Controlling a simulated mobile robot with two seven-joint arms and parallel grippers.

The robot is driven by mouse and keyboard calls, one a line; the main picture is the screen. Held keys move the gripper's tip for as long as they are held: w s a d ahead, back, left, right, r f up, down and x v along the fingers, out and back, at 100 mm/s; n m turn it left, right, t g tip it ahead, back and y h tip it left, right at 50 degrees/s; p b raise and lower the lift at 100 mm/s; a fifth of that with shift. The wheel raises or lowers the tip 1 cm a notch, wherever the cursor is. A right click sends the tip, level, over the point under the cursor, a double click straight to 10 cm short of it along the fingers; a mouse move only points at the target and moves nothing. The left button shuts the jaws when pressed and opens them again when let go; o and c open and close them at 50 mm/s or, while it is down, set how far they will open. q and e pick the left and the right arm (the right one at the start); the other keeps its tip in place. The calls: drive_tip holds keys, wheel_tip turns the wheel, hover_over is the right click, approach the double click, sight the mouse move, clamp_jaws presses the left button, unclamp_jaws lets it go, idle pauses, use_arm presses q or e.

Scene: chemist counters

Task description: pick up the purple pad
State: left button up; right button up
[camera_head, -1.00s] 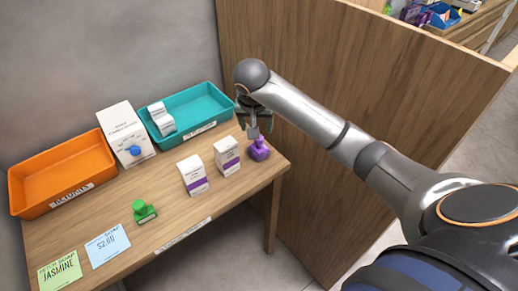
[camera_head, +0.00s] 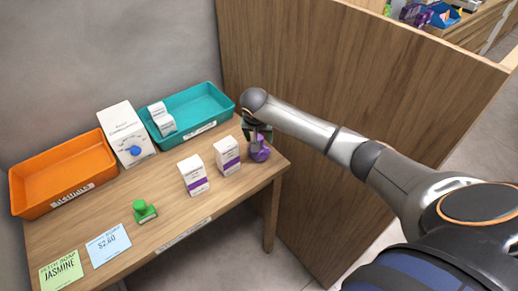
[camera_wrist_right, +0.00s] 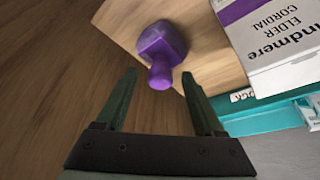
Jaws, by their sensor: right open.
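The purple pad (camera_head: 260,152) stands near the right end of the wooden counter, with its knob-like handle up. It also shows in the right wrist view (camera_wrist_right: 162,48), just beyond the fingertips. My right gripper (camera_head: 257,132) is over the pad, and in the wrist view its two fingers (camera_wrist_right: 160,78) are apart with the handle's end between and slightly ahead of the tips. It holds nothing. In the head view the arm's end partly covers the gripper. My left gripper is not in view.
Two white boxes with purple bands (camera_head: 227,156) (camera_head: 193,175) stand left of the pad. A teal tray (camera_head: 208,92) lies behind. A green pad (camera_head: 144,211), an orange tray (camera_head: 20,190) and a white box with a blue knob (camera_head: 118,122) are farther left. A wooden partition (camera_head: 350,120) rises at right.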

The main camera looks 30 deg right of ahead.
drive_tip(key=shift+w+f, duration=0.1)
drive_tip(key=shift+f, duration=0.35)
drive_tip(key=shift+d, duration=0.1)
clamp_jaws()
idle(0.6)
